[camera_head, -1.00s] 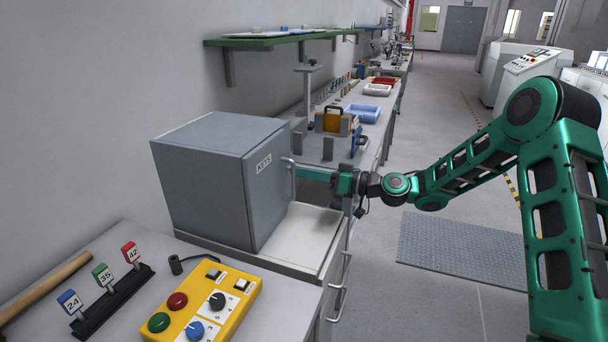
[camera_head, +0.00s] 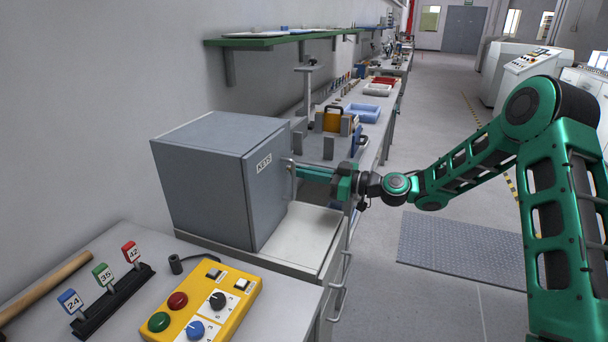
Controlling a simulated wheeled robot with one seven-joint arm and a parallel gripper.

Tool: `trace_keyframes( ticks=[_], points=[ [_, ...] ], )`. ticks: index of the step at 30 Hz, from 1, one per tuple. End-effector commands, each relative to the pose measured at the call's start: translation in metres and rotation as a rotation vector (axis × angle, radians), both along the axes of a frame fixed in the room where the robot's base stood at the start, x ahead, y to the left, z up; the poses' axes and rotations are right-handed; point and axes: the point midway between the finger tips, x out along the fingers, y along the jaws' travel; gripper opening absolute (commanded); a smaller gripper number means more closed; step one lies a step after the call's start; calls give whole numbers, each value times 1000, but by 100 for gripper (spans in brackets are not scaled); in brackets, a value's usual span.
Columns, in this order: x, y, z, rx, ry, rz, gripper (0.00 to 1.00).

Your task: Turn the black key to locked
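I cannot make out a black key for certain. A grey cabinet (camera_head: 205,190) labelled KEYS stands on the bench, and its door (camera_head: 268,200) looks closed. The door has an upright metal handle (camera_head: 289,177). My gripper (camera_head: 299,171) reaches in from the right with its fingers at this handle; I cannot tell whether they touch or grip it. A yellow control box (camera_head: 240,312) in front carries a black knob (camera_head: 217,299), a blue knob (camera_head: 195,329), and red and green buttons. A small black object (camera_head: 184,264) lies between the box and the cabinet.
A black rack (camera_head: 112,301) holds blue, green and red tags numbered 24, 35 and 42. A wooden rod (camera_head: 45,287) lies at the left. A white surface (camera_head: 303,239) in front of the cabinet door is bare. Benches with trays run behind; the floor at right is open.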

Motion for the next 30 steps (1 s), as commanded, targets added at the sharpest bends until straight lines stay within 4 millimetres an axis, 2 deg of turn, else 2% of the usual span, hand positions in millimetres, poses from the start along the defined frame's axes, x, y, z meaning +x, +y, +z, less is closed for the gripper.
trace_keyframes(
  ticks=[1,5,8,9,19,23,30],
  points=[
    [0,-2,-5,-9,5,-2,0],
    [1,-2,-5,-9,5,-3,0],
    [1,-2,-4,-8,5,-2,21],
    [0,-1,-4,-7,5,-2,23],
    [0,-4,-1,-2,2,-2,23],
    [-4,-17,-1,-2,2,-4,23],
    [-19,-59,-2,-4,4,-6,23]
  ],
)
